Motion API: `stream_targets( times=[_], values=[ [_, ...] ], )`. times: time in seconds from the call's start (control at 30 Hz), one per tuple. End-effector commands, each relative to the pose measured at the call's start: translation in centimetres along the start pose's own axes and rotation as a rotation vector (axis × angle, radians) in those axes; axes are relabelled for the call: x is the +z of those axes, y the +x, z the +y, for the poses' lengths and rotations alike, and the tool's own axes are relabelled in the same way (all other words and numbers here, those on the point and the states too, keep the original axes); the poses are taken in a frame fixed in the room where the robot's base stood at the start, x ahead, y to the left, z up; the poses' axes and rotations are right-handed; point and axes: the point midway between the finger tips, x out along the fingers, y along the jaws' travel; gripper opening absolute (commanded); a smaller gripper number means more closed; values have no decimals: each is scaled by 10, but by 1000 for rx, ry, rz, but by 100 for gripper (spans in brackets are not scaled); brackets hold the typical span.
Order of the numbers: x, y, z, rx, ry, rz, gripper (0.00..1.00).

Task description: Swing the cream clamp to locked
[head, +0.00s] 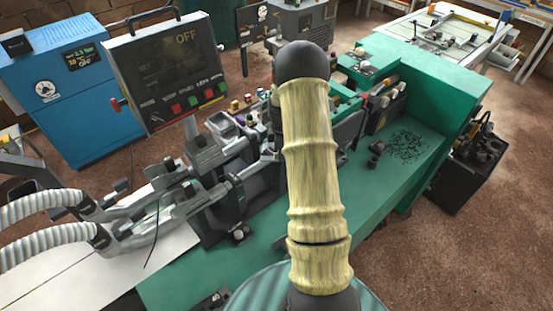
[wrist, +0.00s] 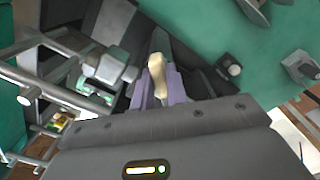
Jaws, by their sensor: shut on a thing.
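The cream clamp (wrist: 156,72) shows in the wrist view as a small cream lever end between the two purple fingertips of my gripper (wrist: 160,86). My gripper is shut on it. Its pivot and base are mostly hidden behind the fingers and the dark machine parts, so I cannot tell its exact angle. In the head view my arm covers the middle of the picture, and neither the clamp nor the fingertips can be made out.
A green machine bench (head: 400,185) carries dark metal mechanisms (head: 215,185) left of my arm. A control panel (head: 165,65) reading OFF stands behind them. Grey ribbed hoses (head: 45,235) lie at the left. A black box (head: 465,165) stands at the bench's right.

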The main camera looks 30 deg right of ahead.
Motion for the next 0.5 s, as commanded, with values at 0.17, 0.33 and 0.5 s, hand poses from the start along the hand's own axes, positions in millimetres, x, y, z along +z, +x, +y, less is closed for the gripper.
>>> stream_targets(
  times=[0.17, 0.33, 0.5],
  values=[
    [0, 0, 0, 0, 212, -1, 0],
    [0, 0, 0, 1, 417, -1, 0],
    [0, 0, 0, 1, 625, -1, 0]
  ],
)
